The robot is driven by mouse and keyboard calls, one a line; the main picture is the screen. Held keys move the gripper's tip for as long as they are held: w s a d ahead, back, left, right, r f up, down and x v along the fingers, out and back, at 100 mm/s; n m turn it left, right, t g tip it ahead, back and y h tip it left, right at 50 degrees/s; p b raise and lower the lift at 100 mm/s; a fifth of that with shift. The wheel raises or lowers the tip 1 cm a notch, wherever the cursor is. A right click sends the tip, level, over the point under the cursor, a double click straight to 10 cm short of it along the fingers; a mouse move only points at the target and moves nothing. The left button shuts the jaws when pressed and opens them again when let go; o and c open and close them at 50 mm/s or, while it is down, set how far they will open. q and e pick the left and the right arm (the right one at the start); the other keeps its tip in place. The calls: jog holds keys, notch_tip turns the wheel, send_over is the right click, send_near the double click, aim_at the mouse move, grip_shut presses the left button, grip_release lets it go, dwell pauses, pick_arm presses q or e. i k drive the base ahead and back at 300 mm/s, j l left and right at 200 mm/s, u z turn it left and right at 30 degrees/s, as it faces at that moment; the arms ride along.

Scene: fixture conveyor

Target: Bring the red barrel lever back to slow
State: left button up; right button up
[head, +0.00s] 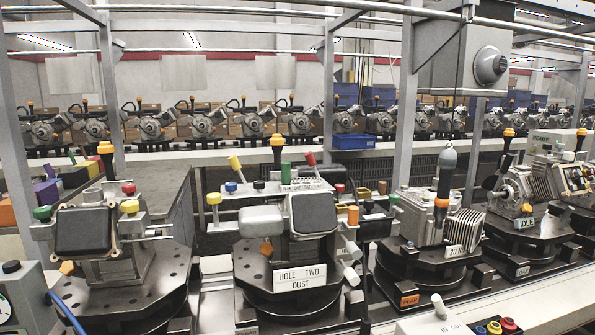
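A red-topped lever (310,159) stands up at the back of the middle fixture, right of a yellow-topped lever (235,164). A red knob (129,188) sits on top of the left fixture. I cannot tell for sure which is the red barrel lever, and I can read no slow mark. The middle fixture carries a sign (300,278) reading "HOLE TWO DUST". Neither of my grippers shows in the head view.
Fixtures stand on round dark bases (125,300) along the conveyor. A front panel has a white lever (439,306) and coloured buttons (494,327). A grey box (470,57) hangs overhead.

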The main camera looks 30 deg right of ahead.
aim_at(310, 157)
jog(key=z, duration=1.2)
jog(key=i+l, duration=0.1)
jog(key=l, duration=0.4)
jog(key=i+l, duration=0.1)
jog(key=l, duration=0.4)
jog(key=i+l, duration=0.1)
jog(key=l, duration=0.4)
jog(key=i+l, duration=0.1)
jog(key=l, duration=0.4)
